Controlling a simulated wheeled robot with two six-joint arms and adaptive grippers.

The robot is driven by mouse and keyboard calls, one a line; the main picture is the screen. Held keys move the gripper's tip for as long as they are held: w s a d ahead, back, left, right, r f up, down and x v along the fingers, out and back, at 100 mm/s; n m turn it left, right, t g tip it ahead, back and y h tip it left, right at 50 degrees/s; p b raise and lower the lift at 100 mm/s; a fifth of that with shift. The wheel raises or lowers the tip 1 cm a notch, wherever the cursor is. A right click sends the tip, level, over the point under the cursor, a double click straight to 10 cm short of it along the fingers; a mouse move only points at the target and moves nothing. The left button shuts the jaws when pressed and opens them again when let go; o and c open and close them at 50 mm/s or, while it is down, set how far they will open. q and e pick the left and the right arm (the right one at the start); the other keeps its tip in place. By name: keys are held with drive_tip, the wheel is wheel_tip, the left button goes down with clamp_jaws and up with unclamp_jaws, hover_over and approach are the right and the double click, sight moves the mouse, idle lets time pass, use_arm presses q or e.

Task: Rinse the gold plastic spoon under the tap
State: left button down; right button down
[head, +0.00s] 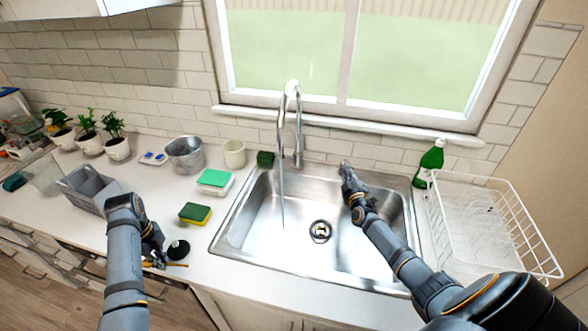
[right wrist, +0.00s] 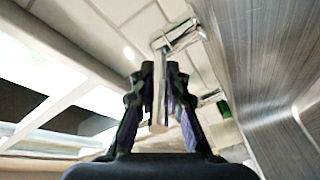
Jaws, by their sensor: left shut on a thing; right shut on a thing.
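A thin gold piece, which looks like the gold plastic spoon (head: 177,264), shows at my left gripper (head: 157,256), over the front edge of the counter left of the sink. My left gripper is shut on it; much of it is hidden. The chrome tap (head: 298,140) stands behind the sink (head: 262,235), and a thin stream of water (head: 283,205) runs from its spout into the basin. My right gripper (head: 346,170) is at the back right of the basin. In the right wrist view it is shut on a chrome tap lever (right wrist: 158,120).
A green and yellow sponge (head: 195,213) and a green-topped white block (head: 215,178) lie left of the sink. A black round thing (head: 178,249) is beside my left gripper. A green bottle (head: 432,160) and white wire rack (head: 480,225) stand right. The basin looks empty.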

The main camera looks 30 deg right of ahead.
use_arm(q)
drive_tip(key=shift+d, duration=0.1)
drive_tip(key=shift+s+r, duration=0.1)
use_arm(e)
drive_tip(key=c, duration=1.8)
unclamp_jaws()
drive_tip(key=o, duration=0.5)
drive_tip(key=shift+c, duration=0.2)
drive_tip(key=shift+w+a, duration=0.1)
drive_tip(key=shift+w, duration=0.05)
drive_tip(key=shift+s, duration=0.25)
drive_tip(key=v, duration=1.1)
drive_tip(key=shift+s+a, duration=0.2)
drive_tip(key=shift+s, duration=0.05)
